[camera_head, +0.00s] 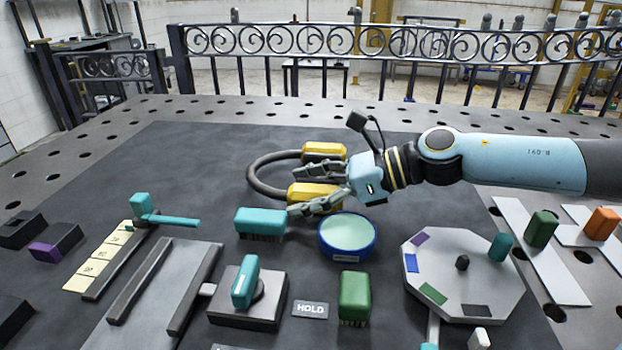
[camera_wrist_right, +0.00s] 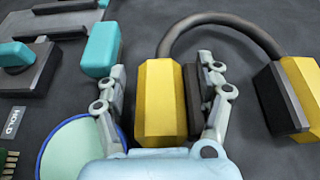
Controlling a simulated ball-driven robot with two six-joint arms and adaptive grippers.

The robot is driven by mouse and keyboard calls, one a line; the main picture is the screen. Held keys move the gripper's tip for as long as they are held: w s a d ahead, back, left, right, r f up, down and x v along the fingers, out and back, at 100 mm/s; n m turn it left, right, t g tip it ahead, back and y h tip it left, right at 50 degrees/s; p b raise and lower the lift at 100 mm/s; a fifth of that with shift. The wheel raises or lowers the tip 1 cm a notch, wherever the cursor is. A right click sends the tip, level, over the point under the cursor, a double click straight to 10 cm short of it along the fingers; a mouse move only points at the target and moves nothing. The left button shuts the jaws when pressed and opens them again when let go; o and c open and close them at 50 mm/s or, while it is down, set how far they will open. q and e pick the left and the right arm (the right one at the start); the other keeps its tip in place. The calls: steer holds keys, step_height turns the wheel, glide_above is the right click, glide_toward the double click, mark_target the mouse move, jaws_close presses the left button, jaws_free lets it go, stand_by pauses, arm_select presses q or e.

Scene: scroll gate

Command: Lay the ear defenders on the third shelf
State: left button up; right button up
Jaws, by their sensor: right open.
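The ear defenders, two yellow cups with dark pads joined by a dark curved band (camera_head: 262,172), lie on the dark mat. One yellow cup (camera_head: 315,194) is nearer and the other (camera_head: 323,151) is farther back. My right gripper (camera_head: 298,190) is open, with its fingers on either side of the nearer cup. In the right wrist view this cup (camera_wrist_right: 160,100) stands between the open fingers (camera_wrist_right: 162,65), and the other cup (camera_wrist_right: 302,90) is off to the right. I cannot make out a third shelf. My left gripper is not in view.
A teal brush (camera_head: 260,222) and a round blue-rimmed dish (camera_head: 347,236) sit close to the gripper. An octagonal plate (camera_head: 440,250), a green brush (camera_head: 354,295) and a teal-handled lever (camera_head: 245,280) stand nearer. The mat's far left is clear. A scrollwork gate (camera_head: 380,42) is behind the table.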

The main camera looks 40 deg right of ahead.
jaws_close()
stand_by(0.6)
step_height(320, 180, up, 5)
steer(key=shift+f+p, duration=0.2)
steer(key=shift+p, duration=0.6)
steer(key=s+d+r+p, duration=0.1)
steer(key=s+r+p, duration=0.5)
steer(key=s+p, duration=0.5)
steer(key=shift+s+d+r+p, duration=0.15)
steer(key=shift+s+d+p, duration=0.1)
steer(key=shift+p, duration=1.65)
